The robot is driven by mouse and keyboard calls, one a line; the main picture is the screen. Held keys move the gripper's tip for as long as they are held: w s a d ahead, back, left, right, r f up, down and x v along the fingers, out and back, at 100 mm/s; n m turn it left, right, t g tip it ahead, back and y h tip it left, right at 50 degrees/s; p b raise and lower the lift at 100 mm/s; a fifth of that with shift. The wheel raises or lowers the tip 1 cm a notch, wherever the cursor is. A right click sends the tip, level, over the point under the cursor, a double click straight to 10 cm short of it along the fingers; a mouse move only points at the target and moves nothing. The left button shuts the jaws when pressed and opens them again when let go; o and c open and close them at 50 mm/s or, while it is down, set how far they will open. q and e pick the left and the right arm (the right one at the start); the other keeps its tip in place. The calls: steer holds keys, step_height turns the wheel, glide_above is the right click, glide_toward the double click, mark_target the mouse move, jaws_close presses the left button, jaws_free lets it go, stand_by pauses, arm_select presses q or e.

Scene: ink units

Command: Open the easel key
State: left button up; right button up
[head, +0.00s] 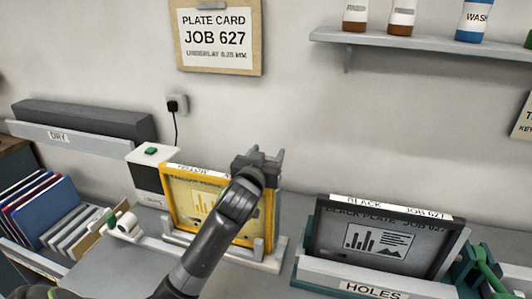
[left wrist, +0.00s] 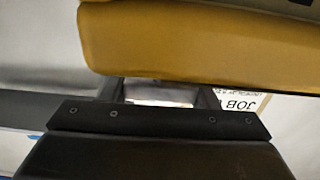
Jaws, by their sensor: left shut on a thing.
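A yellow-framed plate (head: 178,212) stands upright in a light grey stand (head: 265,262) left of centre. My left gripper (head: 262,158) is at the plate's upper right corner, shut on the yellow frame; the arm hides part of the plate's face. In the left wrist view the yellow frame (left wrist: 200,42) fills the top, close to the camera, and the exact grip is hidden. At right, a black plate (head: 380,235) leans in a green easel (head: 462,268) marked HOLES. A green lever-like part (head: 487,268), possibly the key, is at its right side. My right gripper is not in view.
A white box with a green button (head: 150,152) stands behind the yellow plate. A rack of coloured folders (head: 55,215) is at left. A DRY rail (head: 75,138) and a bottle shelf (head: 430,43) are on the wall. A narrow gap separates stand and easel.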

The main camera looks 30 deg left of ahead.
arm_select(q)
steer(key=shift+f, duration=0.1)
steer(key=o, duration=1.1)
steer(key=shift+c, duration=0.2)
steer(key=shift+o, duration=1.2)
steer(key=shift+w, duration=0.1)
steer(key=shift+o, duration=0.4)
